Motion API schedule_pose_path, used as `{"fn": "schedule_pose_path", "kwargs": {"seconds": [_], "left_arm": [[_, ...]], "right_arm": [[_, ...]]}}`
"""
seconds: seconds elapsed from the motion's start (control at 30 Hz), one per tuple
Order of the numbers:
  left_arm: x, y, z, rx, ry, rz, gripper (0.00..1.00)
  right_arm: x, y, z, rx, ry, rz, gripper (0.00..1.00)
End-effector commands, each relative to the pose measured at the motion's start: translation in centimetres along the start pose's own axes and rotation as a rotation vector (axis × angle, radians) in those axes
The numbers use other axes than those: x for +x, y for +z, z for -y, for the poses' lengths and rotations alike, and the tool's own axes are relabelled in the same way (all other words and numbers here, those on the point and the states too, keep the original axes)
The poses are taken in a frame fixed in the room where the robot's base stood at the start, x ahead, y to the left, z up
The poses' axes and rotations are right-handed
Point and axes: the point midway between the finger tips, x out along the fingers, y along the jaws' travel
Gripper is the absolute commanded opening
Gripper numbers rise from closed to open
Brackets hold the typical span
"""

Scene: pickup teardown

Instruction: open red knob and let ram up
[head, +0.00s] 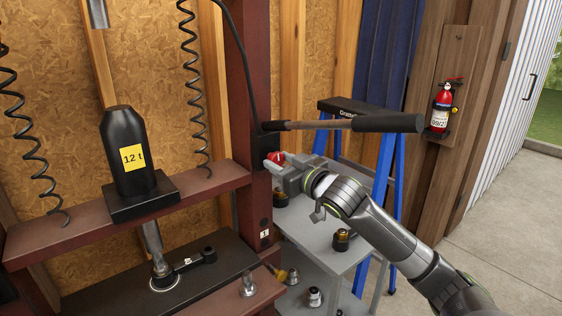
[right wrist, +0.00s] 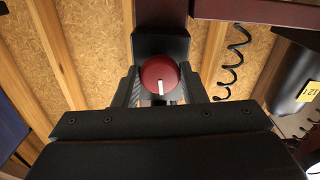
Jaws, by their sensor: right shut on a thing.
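The red knob (right wrist: 159,78) is round with a white mark pointing down in the right wrist view. It also shows in the head view (head: 275,157), on the side of the press's dark red upright (head: 250,100). My right gripper (head: 284,166) is shut on the knob, one finger on each side. The ram (head: 152,245) is a bright steel rod below the black 12 t jack (head: 130,150). Its lower end is down at the dark press bed (head: 110,285). My left gripper is not in view.
A pump handle with a black grip (head: 388,123) sticks out right above my right arm. A grey shelf cart (head: 325,240) with small fittings stands below it. A blue-legged stand (head: 385,165) is behind, and a fire extinguisher (head: 441,108) hangs on the right.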

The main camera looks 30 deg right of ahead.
Motion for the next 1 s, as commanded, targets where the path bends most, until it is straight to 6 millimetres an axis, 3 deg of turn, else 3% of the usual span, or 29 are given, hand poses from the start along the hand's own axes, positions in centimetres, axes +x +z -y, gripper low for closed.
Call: {"fn": "schedule_pose_path", "kwargs": {"seconds": [0.43, 1.0], "left_arm": [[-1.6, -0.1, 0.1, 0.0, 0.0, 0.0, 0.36], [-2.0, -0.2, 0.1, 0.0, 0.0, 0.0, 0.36]], "right_arm": [[0.0, -0.1, 0.0, -0.393, 0.0, 0.0, 0.15], [0.0, 0.0, 0.0, -0.928, 0.0, -0.001, 0.15]]}}
